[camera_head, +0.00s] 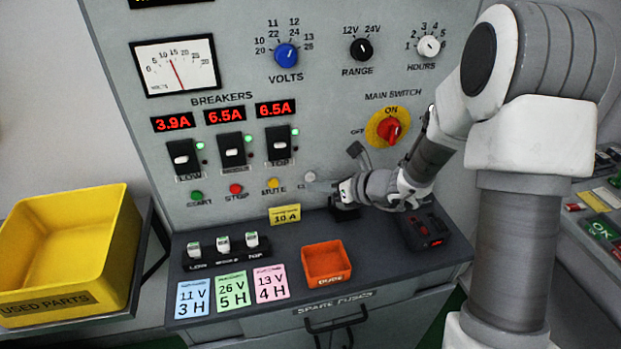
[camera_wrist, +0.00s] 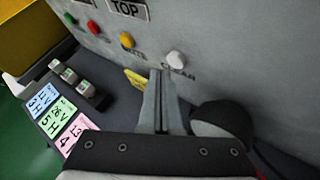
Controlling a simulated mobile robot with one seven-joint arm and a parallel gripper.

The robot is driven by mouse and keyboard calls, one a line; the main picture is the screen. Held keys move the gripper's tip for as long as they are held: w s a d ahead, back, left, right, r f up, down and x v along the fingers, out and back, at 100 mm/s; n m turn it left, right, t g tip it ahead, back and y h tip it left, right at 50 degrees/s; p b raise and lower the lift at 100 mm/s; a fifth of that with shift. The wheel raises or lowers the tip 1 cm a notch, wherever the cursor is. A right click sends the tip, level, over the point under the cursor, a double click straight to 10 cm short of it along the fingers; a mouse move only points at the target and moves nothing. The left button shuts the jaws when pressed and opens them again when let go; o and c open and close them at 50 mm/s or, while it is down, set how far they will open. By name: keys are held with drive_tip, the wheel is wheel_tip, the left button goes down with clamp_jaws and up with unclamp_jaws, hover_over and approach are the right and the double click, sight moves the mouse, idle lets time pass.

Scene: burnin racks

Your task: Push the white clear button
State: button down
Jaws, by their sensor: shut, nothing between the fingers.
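The white clear button (camera_head: 310,176) is at the right end of the button row on the grey panel, and my gripper partly covers its label. In the wrist view the white button (camera_wrist: 176,59) sits just above and right of my fingertips, with its label "CLEAR" below it. My gripper (camera_head: 335,185) is close to the panel, right of the button. In the wrist view the fingers of my gripper (camera_wrist: 162,73) are together with nothing between them. I see no clear contact with the button.
The yellow mute button (camera_head: 273,183), red stop button (camera_head: 236,189) and green start button (camera_head: 197,196) are in the same row to the left. An orange fuse bin (camera_head: 327,277) and a yellow card (camera_head: 285,215) are on the shelf below. A round dark object (camera_wrist: 220,119) is right of the fingers.

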drive_tip(key=s, duration=0.2)
drive_tip(key=s+d+b, duration=0.1)
drive_tip(key=s, duration=0.1)
drive_tip(key=shift+s+d, duration=0.2)
drive_tip(key=shift+s, duration=0.2)
idle(0.5)
drive_tip(key=s+r+n+g+h, duration=0.2)
drive_tip(key=s+r+n+g, duration=0.2)
drive_tip(key=s+r+n, duration=0.9)
drive_tip(key=s+d+r+n+t+h+p, duration=0.1)
drive_tip(key=s+d+r+n+h, duration=0.3)
drive_tip(key=s+d+n+h, duration=0.4)
drive_tip(key=s+d+n+t, duration=0.1)
drive_tip(key=s+d+n, duration=0.1)
drive_tip(key=d+n, duration=0.3)
drive_tip(key=shift+n, duration=1)
drive_tip(key=shift+s, duration=0.1)
